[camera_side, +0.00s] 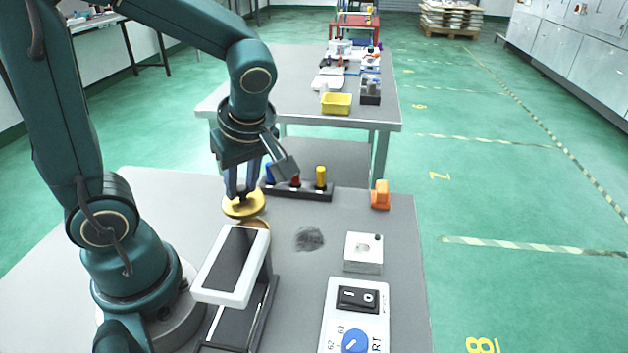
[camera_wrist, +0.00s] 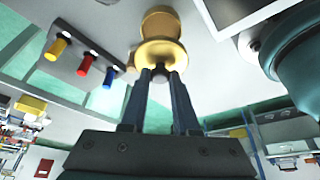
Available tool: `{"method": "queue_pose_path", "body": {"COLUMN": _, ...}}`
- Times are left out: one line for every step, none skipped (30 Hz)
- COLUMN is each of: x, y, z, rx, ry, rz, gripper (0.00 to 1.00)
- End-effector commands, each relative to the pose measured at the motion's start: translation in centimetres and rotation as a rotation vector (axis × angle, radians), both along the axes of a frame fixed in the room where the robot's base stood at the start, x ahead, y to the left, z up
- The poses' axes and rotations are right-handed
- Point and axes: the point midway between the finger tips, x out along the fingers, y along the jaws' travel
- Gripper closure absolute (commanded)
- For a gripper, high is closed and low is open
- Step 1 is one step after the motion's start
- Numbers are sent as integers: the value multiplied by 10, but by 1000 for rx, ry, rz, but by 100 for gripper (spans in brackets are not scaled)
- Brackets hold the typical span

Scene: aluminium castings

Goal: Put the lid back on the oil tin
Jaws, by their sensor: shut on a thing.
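My gripper (camera_side: 243,192) points down and is shut on the yellow round lid (camera_side: 243,206). The wrist view shows my two fingertips (camera_wrist: 165,74) close together at the lid (camera_wrist: 160,56). A brownish-gold round thing, which looks like the oil tin (camera_side: 260,225), shows just below and right of the lid in the side view. The white-framed screen hides most of it there. In the wrist view the tin (camera_wrist: 160,22) shows beyond the lid, overlapping it in the picture. I cannot tell whether lid and tin touch.
A white-framed screen (camera_side: 233,262) stands close in front of the tin. A dark rack (camera_side: 300,191) with blue, red and yellow pieces stands behind. An orange block (camera_side: 380,195), a white box (camera_side: 363,252) and a switch panel (camera_side: 355,318) are to the right. A dark smudge (camera_side: 309,238) marks the grey table.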

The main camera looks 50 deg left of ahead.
Motion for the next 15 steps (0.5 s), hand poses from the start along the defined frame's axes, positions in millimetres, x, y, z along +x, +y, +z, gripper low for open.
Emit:
{"method": "queue_pose_path", "body": {"x": 1, "y": -2, "z": 0, "rx": 0, "ry": 1, "rz": -12, "gripper": 100}}
{"method": "queue_pose_path", "body": {"x": 1, "y": -2, "z": 0, "rx": 0, "ry": 1, "rz": -15, "gripper": 100}}
{"method": "queue_pose_path", "body": {"x": 1, "y": -3, "z": -2, "rx": 0, "ry": 2, "rz": -15, "gripper": 100}}
{"method": "queue_pose_path", "body": {"x": 1, "y": -3, "z": -3, "rx": 0, "ry": 2, "rz": -16, "gripper": 100}}
{"method": "queue_pose_path", "body": {"x": 1, "y": -3, "z": -5, "rx": 0, "ry": 3, "rz": -16, "gripper": 100}}
{"method": "queue_pose_path", "body": {"x": 1, "y": -3, "z": -8, "rx": 0, "ry": 6, "rz": -16, "gripper": 100}}
{"method": "queue_pose_path", "body": {"x": 1, "y": -3, "z": -10, "rx": -1, "ry": 5, "rz": -16, "gripper": 100}}
{"method": "queue_pose_path", "body": {"x": 1, "y": -3, "z": -13, "rx": 0, "ry": 5, "rz": -16, "gripper": 100}}
{"method": "queue_pose_path", "body": {"x": 1, "y": -3, "z": -17, "rx": -1, "ry": 5, "rz": -17, "gripper": 100}}
{"method": "queue_pose_path", "body": {"x": 1, "y": -3, "z": -20, "rx": -1, "ry": 6, "rz": -18, "gripper": 100}}
{"method": "queue_pose_path", "body": {"x": 1, "y": -3, "z": -23, "rx": -1, "ry": 6, "rz": -17, "gripper": 100}}
{"method": "queue_pose_path", "body": {"x": 1, "y": -3, "z": -26, "rx": -1, "ry": 6, "rz": -16, "gripper": 100}}
{"method": "queue_pose_path", "body": {"x": 1, "y": -3, "z": -29, "rx": -1, "ry": 5, "rz": -17, "gripper": 100}}
{"method": "queue_pose_path", "body": {"x": 1, "y": -3, "z": -32, "rx": -1, "ry": 5, "rz": -16, "gripper": 100}}
{"method": "queue_pose_path", "body": {"x": 1, "y": -3, "z": -36, "rx": -1, "ry": 5, "rz": -18, "gripper": 100}}
